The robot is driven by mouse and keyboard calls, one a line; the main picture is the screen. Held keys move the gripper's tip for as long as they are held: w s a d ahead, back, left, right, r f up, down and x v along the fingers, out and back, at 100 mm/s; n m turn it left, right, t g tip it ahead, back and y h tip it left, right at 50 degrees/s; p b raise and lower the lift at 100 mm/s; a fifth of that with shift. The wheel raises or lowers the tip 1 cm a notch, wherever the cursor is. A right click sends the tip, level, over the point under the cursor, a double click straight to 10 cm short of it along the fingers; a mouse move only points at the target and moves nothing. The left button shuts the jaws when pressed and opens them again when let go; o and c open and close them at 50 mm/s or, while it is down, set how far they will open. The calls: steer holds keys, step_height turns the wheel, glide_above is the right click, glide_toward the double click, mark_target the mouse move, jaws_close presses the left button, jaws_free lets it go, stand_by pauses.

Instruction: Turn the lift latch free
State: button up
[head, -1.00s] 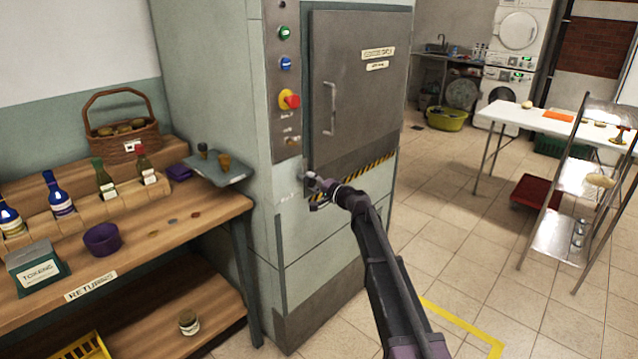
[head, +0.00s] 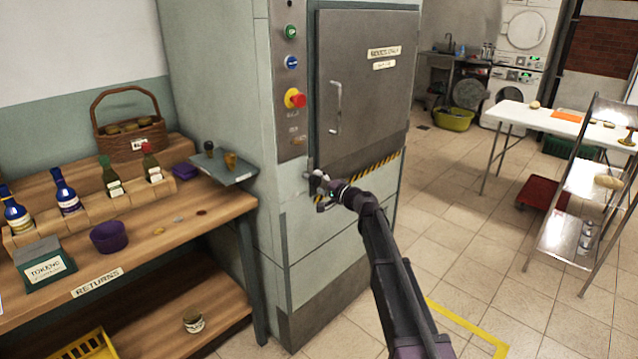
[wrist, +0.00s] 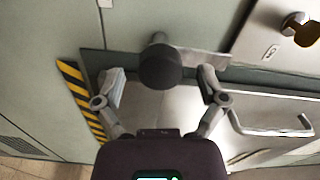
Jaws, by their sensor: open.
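The lift latch shows in the wrist view as a dark round knob (wrist: 160,67) on a flat grey bar at the lower edge of the lift's steel door. In the head view a small grey part of the latch (head: 309,168) shows by the door's lower left corner, mostly hidden by my gripper. My gripper (head: 321,186) is in front of it. In the wrist view my gripper (wrist: 161,80) is open, with one finger on each side of the knob and visible gaps between. I cannot tell how deep the fingers reach past the knob.
The lift door (head: 364,85) has a bar handle (head: 336,107); it appears shut. A control panel with a red stop button (head: 295,98) is at its left. A wooden returns bench (head: 150,250) stands left. A white table (head: 525,116) and open tiled floor lie right.

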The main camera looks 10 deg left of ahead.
steer(key=v, duration=1.1)
steer(key=shift+s+d, duration=0.15)
steer(key=s+d+f+n+g+h, duration=0.2)
steer(key=s+d+f+g+h, duration=0.3)
steer(key=s+d+f, duration=0.6)
steer(key=s+d+f+n+g+h, duration=0.3)
steer(key=s+d+f+h, duration=0.4)
steer(key=s+d, duration=0.6)
steer(key=s+d+m+g+h, duration=0.1)
steer(key=s+d+h, duration=0.2)
steer(key=s+d, duration=0.35)
step_height(320, 180, up, 16)
steer(key=p, duration=1.6)
steer(key=shift+a, duration=0.35)
